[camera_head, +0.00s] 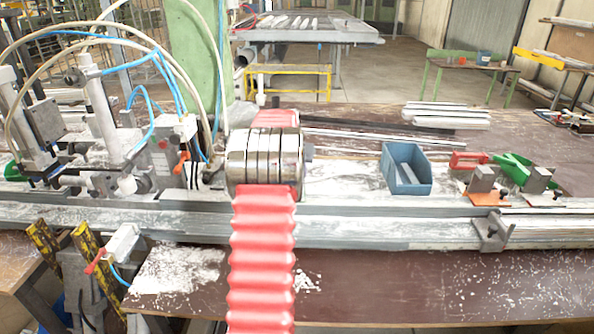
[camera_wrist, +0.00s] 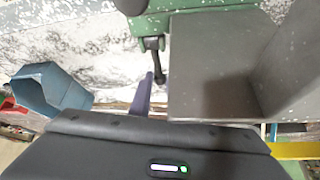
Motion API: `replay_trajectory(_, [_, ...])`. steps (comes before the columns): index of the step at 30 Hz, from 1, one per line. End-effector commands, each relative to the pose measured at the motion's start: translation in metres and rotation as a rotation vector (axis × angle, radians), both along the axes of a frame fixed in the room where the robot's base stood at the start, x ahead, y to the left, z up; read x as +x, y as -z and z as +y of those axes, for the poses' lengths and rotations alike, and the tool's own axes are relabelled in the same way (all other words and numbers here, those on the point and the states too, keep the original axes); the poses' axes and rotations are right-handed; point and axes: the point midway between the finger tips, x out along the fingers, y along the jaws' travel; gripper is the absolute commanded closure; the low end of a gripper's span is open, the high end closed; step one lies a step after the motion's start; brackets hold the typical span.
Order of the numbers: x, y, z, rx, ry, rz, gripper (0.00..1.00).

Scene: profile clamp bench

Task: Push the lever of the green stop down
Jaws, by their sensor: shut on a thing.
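In the wrist view a green stop (camera_wrist: 190,5) shows at the top edge, with a large grey block (camera_wrist: 212,70) beside it. A short black lever (camera_wrist: 155,52) sticks out from the green part. My gripper (camera_wrist: 149,80) shows as a narrow purple finger whose tip is right at the lever's end. It is shut on the lever, as far as I can tell; the contact itself is partly hidden. In the head view my wrist hides my fingers.
A blue bin (camera_head: 405,170) stands on the bench, also in the wrist view (camera_wrist: 50,90). A long grey profile (camera_head: 370,230) crosses the bench. Machinery with hoses (camera_head: 120,120) crowds the left. The front board at right is clear.

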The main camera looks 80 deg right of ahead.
Motion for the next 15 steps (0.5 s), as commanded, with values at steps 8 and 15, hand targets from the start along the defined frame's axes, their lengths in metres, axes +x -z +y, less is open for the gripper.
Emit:
replay_trajectory(8, [-0.0006,-0.0009,-0.0002,-0.001,0.001,0.0,0.72])
replay_trajectory(15, [-0.0012,-0.0004,0.0,0.001,0.002,-0.001,0.64])
